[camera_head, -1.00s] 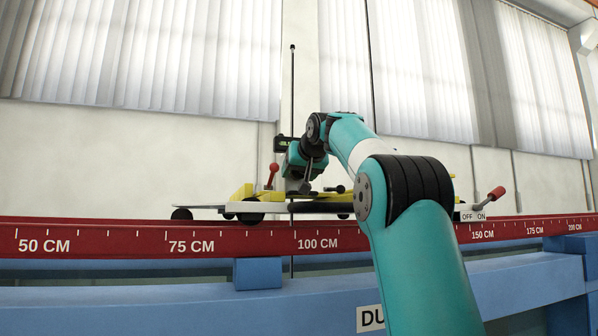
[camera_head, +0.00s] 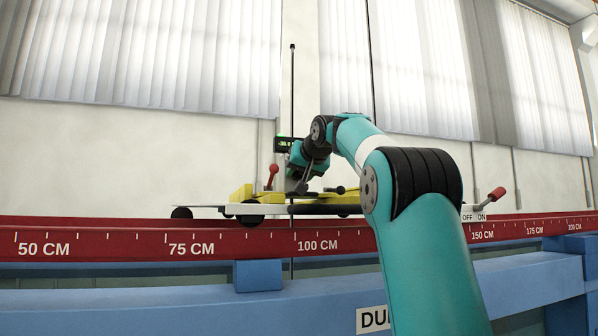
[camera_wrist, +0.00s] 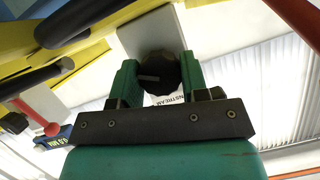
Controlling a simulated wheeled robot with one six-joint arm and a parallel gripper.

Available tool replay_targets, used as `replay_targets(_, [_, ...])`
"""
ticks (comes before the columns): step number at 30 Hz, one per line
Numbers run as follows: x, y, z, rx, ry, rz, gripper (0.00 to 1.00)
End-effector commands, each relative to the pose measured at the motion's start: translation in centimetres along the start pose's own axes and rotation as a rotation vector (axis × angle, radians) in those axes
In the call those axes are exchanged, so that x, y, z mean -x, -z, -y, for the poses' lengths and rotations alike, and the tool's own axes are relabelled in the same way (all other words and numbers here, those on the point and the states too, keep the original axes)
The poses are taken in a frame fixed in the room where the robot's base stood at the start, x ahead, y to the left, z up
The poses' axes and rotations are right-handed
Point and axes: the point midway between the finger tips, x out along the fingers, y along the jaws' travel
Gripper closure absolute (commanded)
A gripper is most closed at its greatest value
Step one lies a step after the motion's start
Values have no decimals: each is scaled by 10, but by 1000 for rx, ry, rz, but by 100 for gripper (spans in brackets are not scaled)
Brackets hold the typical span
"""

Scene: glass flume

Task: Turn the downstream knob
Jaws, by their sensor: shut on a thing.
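The downstream knob (camera_wrist: 158,72) is black and round with a pale pointer mark. In the wrist view it sits on a light grey plate (camera_wrist: 140,30), with a partly hidden label ending in "NSTREAM" below it. My gripper (camera_wrist: 157,78) has one teal finger on each side of the knob and is shut on it. In the head view my gripper (camera_head: 298,176) is at the yellow carriage (camera_head: 325,197) above the rail. The knob cannot be made out there.
A red-knobbed lever (camera_head: 272,176) stands on the carriage just left of my gripper. A thin upright rod (camera_head: 292,90) rises behind. A red scale rail (camera_head: 110,238) runs along the front. An OFF/ON lever (camera_head: 490,198) is at right.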

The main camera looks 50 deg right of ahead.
Motion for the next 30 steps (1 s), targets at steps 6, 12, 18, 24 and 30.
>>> replay_targets(6, [0,0,0,1,0,0,33])
replay_targets(12, [0,0,0,1,0,0,33])
replay_targets(18, [13,0,0,1,-1,-4,33])
replay_targets(24, [57,0,-1,2,-4,-5,33])
replay_targets(30, [110,2,-1,1,-5,-4,33])
